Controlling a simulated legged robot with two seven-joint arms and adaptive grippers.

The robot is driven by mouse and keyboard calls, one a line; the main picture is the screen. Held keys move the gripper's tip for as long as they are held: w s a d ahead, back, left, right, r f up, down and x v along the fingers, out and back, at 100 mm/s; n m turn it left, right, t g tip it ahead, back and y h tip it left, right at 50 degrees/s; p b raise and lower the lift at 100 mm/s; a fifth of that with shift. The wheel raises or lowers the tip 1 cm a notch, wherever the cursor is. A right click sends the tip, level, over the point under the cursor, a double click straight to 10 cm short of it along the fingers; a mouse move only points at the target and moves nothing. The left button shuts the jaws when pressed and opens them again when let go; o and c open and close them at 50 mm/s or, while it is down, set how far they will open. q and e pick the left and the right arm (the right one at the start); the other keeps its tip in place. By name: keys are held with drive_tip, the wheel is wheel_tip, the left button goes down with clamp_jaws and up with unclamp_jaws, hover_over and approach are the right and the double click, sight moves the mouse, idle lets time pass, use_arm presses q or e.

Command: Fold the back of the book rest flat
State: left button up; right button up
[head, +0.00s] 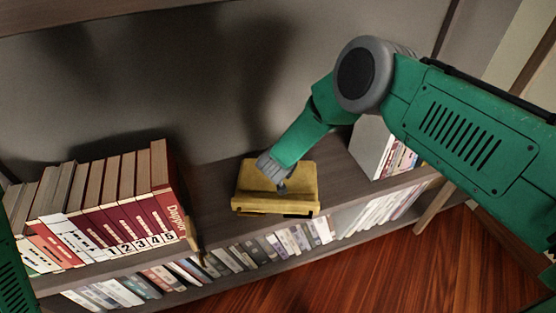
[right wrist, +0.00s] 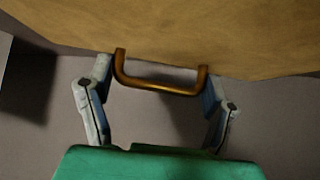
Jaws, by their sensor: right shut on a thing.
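The book rest (head: 248,188) is a yellow wooden piece on the shelf top, between the row of books and the books at the right. Its board (right wrist: 200,30) fills the top of the right wrist view, with a brown bar handle (right wrist: 160,87) at its edge. My right gripper (head: 281,187) is at the book rest and hides part of it. In the right wrist view my right gripper (right wrist: 157,80) has one finger at each end of the handle and is shut on it. The exact tilt of the back is hard to tell. My left gripper is out of view.
A row of red and white books (head: 120,210) stands on the shelf top (head: 215,190) at the left. More books (head: 375,150) stand at the right, behind my right arm. A lower shelf holds several books (head: 270,245). The wall (head: 225,100) is close behind.

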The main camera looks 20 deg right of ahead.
drive_tip(key=shift+s+f, duration=0.1)
drive_tip(key=shift+f, duration=0.1)
drive_tip(key=o, duration=1.5)
drive_tip(key=shift+c, duration=0.2)
drive_tip(key=shift+r, duration=0.15)
drive_tip(key=shift+s+a+r, duration=0.1)
drive_tip(key=shift+s+r, duration=0.1)
drive_tip(key=shift+r, duration=0.05)
drive_tip(key=v, duration=1.1)
drive_tip(key=shift+s+f, duration=0.1)
drive_tip(key=shift+f, duration=0.05)
